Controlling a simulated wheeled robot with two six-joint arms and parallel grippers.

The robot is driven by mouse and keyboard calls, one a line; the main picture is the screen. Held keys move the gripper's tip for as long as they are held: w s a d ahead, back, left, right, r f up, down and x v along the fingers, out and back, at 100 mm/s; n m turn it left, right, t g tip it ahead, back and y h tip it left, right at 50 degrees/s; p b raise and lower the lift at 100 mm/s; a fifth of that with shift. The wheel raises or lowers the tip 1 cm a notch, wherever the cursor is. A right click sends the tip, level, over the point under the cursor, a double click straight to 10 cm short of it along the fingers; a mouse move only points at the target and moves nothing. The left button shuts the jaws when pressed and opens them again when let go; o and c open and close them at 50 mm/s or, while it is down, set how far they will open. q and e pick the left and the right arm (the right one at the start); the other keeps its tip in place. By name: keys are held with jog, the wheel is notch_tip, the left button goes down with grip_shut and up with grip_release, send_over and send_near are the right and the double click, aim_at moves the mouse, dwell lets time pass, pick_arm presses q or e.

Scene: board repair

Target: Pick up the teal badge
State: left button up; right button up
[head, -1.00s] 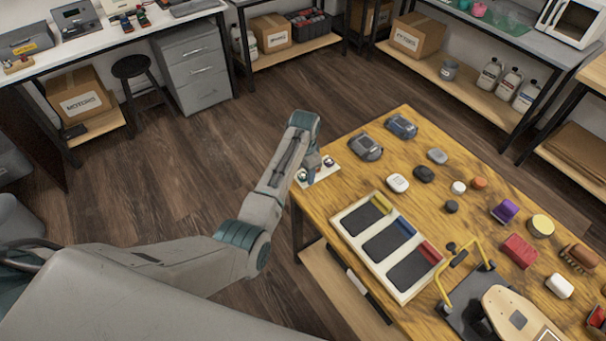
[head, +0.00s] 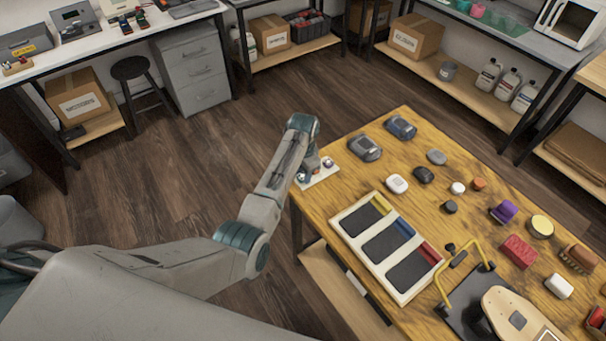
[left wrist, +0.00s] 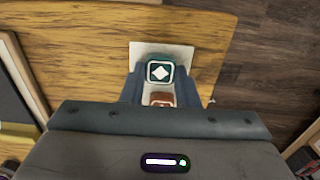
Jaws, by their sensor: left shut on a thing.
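The teal badge (left wrist: 160,71) has a white diamond on its face and shows in the left wrist view. My left gripper (left wrist: 161,76) has its two blue-grey fingers on either side of the badge, shut on it. The badge is at a white card (left wrist: 180,50); I cannot tell whether it still touches it. A reddish-brown badge (left wrist: 160,99) shows just below it, nearer the wrist. In the head view my left gripper (head: 311,172) is over the same white card (head: 326,174) at the table's left edge and hides much of the badge. My right gripper is not in view.
The wooden table (head: 330,205) holds a white tray (head: 345,232) with dark compartments close to the right of my left gripper. Two grey devices (head: 365,148) and several small objects stand further right. Open floor lies left of the table.

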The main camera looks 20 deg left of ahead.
pick_arm(q)
jog(key=shift+r, duration=0.6)
jog(key=shift+s+r+b, duration=0.25)
jog(key=shift+r+b, duration=0.05)
jog(key=shift+r, duration=0.2)
jog(key=shift+s+r+b, duration=0.25)
jog(key=shift+r+b, duration=0.05)
jog(key=shift+r, duration=0.15)
jog(key=s+r+p, duration=0.2)
jog(key=s, duration=0.5)
jog(key=s+r+p, duration=0.2)
jog(key=s+r, duration=0.1)
jog(key=s, duration=0.5)
jog(key=shift+d+r, duration=0.35)
jog(key=shift+d, duration=0.1)
